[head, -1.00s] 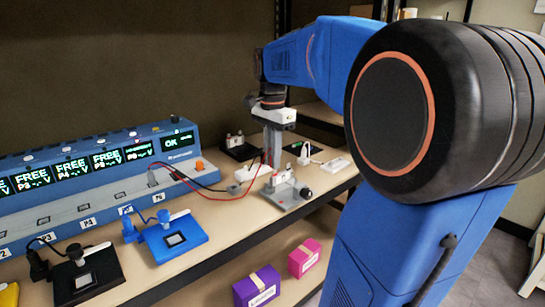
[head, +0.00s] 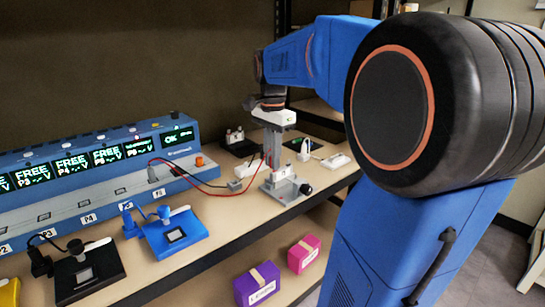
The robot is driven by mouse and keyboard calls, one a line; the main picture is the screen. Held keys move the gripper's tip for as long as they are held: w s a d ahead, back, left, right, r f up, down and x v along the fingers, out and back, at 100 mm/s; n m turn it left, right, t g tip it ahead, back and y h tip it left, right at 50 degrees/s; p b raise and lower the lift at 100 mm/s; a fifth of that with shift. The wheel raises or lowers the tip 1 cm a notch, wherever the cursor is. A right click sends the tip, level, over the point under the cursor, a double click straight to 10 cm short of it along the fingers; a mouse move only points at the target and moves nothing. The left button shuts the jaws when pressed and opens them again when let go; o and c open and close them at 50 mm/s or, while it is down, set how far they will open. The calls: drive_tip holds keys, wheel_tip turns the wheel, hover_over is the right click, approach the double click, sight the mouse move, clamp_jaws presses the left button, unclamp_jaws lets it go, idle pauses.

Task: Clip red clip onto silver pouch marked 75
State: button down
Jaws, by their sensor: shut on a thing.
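My gripper (head: 274,150) reaches straight down over a small grey fixture (head: 288,188) on the bench. Its fingertips are small in the view, and it is shut on what looks like the red clip (head: 265,161), at the end of a red lead. The clip is mostly hidden by the fingers. A pale, silvery piece (head: 284,172) stands in the fixture, close beside and below the fingertips. It may be the silver pouch; its number is too small to read. I cannot tell whether the clip touches it.
A long blue device (head: 105,175) with green displays stands along the left and back, and red and black leads run from it. A blue fixture (head: 172,234) and a black fixture (head: 88,273) sit left. Purple (head: 258,284) and pink (head: 304,254) boxes lie on the lower shelf.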

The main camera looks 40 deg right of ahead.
drive_tip(key=shift+f, duration=0.3)
drive_tip(key=c, duration=1.7)
unclamp_jaws()
drive_tip(key=shift+o, duration=0.2)
drive_tip(key=shift+r, duration=0.15)
wheel_tip(320, 180, up, 17)
drive_tip(key=s+a+f+n+t, duration=0.1)
drive_tip(key=s+a+f+n, duration=0.4)
drive_tip(key=f, duration=0.5)
drive_tip(key=s+a+f+n+t, duration=0.2)
drive_tip(key=s+a+f+n, duration=0.4)
drive_tip(key=f, duration=0.4)
drive_tip(key=s+a+f+n+t, duration=0.1)
drive_tip(key=s+a+f+n, duration=0.4)
drive_tip(key=f, duration=0.5)
drive_tip(key=shift+s+a+n+t, duration=0.3)
drive_tip(key=shift+s+n+t, duration=0.1)
drive_tip(key=shift+n, duration=0.4)
